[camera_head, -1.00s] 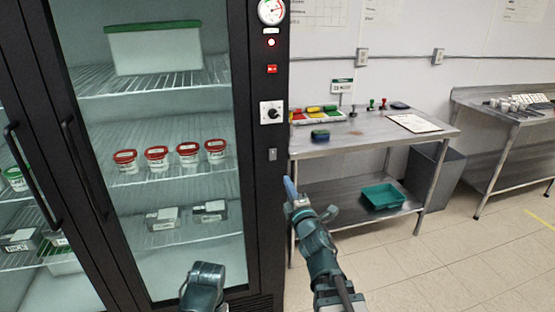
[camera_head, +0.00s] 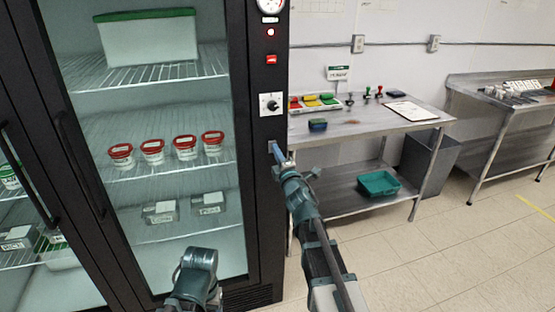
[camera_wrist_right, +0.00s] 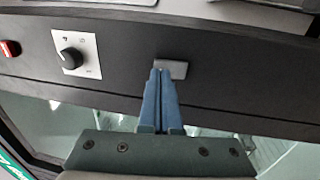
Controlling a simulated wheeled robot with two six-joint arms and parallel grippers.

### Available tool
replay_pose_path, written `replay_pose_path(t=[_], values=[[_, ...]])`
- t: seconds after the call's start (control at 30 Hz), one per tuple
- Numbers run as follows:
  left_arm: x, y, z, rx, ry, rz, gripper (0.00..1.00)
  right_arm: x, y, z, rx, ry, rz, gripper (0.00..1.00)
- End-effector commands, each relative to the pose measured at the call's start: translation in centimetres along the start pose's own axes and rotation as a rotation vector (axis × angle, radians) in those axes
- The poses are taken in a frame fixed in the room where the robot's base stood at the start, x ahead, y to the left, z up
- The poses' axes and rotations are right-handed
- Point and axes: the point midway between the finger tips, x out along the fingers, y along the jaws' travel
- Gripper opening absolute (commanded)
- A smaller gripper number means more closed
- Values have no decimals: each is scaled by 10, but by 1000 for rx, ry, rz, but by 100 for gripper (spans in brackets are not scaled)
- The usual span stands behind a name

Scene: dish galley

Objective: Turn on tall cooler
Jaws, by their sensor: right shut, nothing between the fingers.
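The tall cooler (camera_head: 264,200) fills the left of the head view, with a black frame and glass doors. The right wrist view also shows the knob (camera_wrist_right: 70,58), the red switch (camera_wrist_right: 10,48) at the left edge, and a small grey plate (camera_wrist_right: 178,68). My right gripper (camera_head: 275,148) is shut and empty, its blue fingertips (camera_wrist_right: 160,74) at the grey plate, below the knob. I cannot tell whether they touch.
A steel table (camera_head: 360,125) stands right of the cooler, with coloured items on top and a teal bin (camera_head: 378,184) on its lower shelf. A grey waste bin (camera_head: 430,165) and another table (camera_head: 500,100) stand further right. The floor in front is clear.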

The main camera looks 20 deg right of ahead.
Motion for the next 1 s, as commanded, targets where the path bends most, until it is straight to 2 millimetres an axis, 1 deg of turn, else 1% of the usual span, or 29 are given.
replay_pose_path(t=[0.03,0.1,0.43,0.53,0.6,0.87,1.0], values=[[-1,0,0,0,0,0,70,6,1,2,0,-1,0,0],[-2,0,0,0,0,0,70,9,0,2,0,-1,0,0],[-2,0,0,0,0,0,70,9,0,2,0,0,0,0],[-6,0,0,0,0,0,70,17,4,2,0,0,0,0],[-4,0,0,0,0,0,70,14,2,2,0,0,0,0],[-4,0,0,0,0,0,70,12,3,2,0,0,0,0],[-6,0,0,0,0,0,70,2,6,0,0,0,0,0]])
